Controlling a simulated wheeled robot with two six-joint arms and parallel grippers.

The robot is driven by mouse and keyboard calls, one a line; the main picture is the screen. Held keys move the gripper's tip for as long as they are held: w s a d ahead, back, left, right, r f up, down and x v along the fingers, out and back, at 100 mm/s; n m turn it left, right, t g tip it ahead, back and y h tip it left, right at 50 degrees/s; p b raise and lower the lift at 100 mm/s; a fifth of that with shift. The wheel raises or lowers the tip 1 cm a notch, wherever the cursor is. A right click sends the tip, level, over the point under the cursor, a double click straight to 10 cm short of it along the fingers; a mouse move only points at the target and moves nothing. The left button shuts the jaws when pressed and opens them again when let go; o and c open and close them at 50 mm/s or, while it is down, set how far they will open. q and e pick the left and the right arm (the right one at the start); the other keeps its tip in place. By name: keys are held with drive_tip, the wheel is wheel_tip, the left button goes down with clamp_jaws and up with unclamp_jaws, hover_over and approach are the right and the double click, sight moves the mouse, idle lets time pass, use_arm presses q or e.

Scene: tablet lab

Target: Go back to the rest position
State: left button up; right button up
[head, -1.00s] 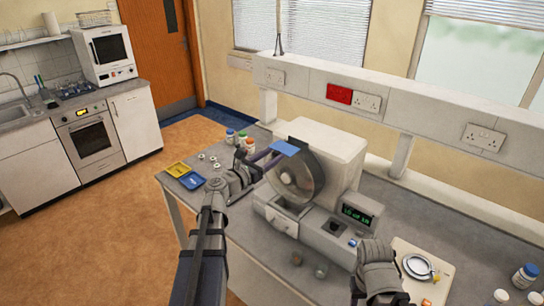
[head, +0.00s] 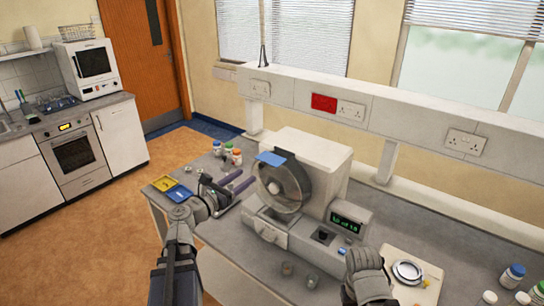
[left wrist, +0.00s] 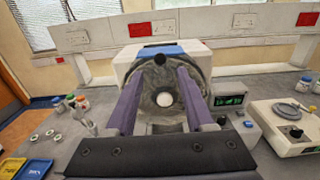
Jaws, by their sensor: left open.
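My left gripper (head: 240,183) is over the bench in the head view, to the left of the tablet machine (head: 322,165) with its round drum (head: 284,186). Its two purple fingers are apart with nothing between them. In the left wrist view the open fingers (left wrist: 160,88) point toward the drum (left wrist: 170,98), which shows between them. My right arm (head: 366,275) is at the lower right of the head view, in front of the machine. Its fingers cannot be made out.
A yellow tray (head: 163,183) and a blue tray (head: 179,193) lie at the bench's left end. Several bottles (head: 228,152) stand behind them.

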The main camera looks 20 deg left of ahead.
use_arm(q)
drive_tip(key=s+d+f+m+g+h+b, duration=0.2)
drive_tip(key=d+f+m+g, duration=0.3)
drive_tip(key=d+f+m, duration=0.45)
drive_tip(key=s+d+f+m+g+h+b, duration=0.15)
drive_tip(key=d+f+m+g, duration=0.45)
drive_tip(key=d, duration=0.6)
drive_tip(key=s+d+f+m+g+y+b, duration=0.2)
drive_tip(key=s+f+m+y, duration=0.3)
drive_tip(key=m, duration=0.5)
drive_tip(key=s+d+f+m+g+y+b, duration=0.3)
drive_tip(key=s+f+m+g+y, duration=0.1)
drive_tip(key=s+f+m, duration=0.6)
drive_tip(key=shift+s+d+f+m+y+b, duration=0.25)
drive_tip(key=shift+d+m+y+b, duration=0.1)
drive_tip(key=shift+y, duration=0.4)
